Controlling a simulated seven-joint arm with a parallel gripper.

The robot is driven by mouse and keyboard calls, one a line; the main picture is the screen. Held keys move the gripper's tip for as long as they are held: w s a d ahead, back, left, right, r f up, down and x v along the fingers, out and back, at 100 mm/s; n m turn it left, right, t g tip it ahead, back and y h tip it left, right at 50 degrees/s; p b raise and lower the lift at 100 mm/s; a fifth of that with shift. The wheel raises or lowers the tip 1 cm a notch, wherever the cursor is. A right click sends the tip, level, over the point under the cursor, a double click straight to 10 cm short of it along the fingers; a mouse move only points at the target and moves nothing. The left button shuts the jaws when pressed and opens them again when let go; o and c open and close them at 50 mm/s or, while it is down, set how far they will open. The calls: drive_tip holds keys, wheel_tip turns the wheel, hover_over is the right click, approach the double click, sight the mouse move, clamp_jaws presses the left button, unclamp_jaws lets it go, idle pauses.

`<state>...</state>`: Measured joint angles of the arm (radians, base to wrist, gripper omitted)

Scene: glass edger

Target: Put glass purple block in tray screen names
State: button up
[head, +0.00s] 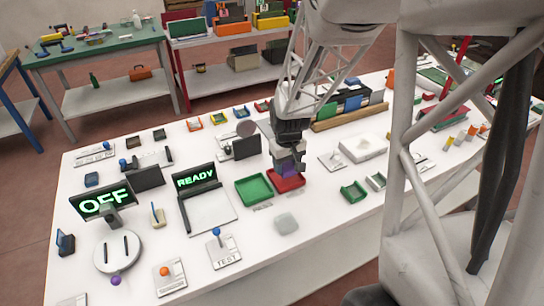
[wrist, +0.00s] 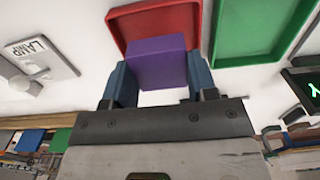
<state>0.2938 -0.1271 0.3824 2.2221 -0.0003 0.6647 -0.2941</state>
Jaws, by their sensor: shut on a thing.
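The purple block (head: 289,170) is held between the fingers of my gripper (head: 289,160), over the red tray (head: 291,186) in the head view. In the wrist view, my gripper (wrist: 160,80) is shut on the purple block (wrist: 157,62), which covers part of the red tray (wrist: 137,16). I cannot tell whether the block touches the tray floor. The green tray (head: 253,190) lies just left of the red one and looks empty; it also shows in the wrist view (wrist: 260,30). One screen (head: 196,179) reads READY and another (head: 99,204) reads OFF; neither legible word names a tray.
A grey rounded pad (head: 286,223) lies in front of the trays. A TEST panel with a blue knob (head: 217,231) stands to the left. Bins and a rack stand behind.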

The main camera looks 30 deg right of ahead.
sight(286, 165)
drive_tip(key=shift+w, duration=0.25)
drive_tip(key=shift+f, duration=1.75)
drive_tip(key=shift+f, duration=0.15)
drive_tip(key=o, duration=0.7)
wheel_tip(286, 165, up, 12)
drive_tip(key=shift+r, duration=0.2)
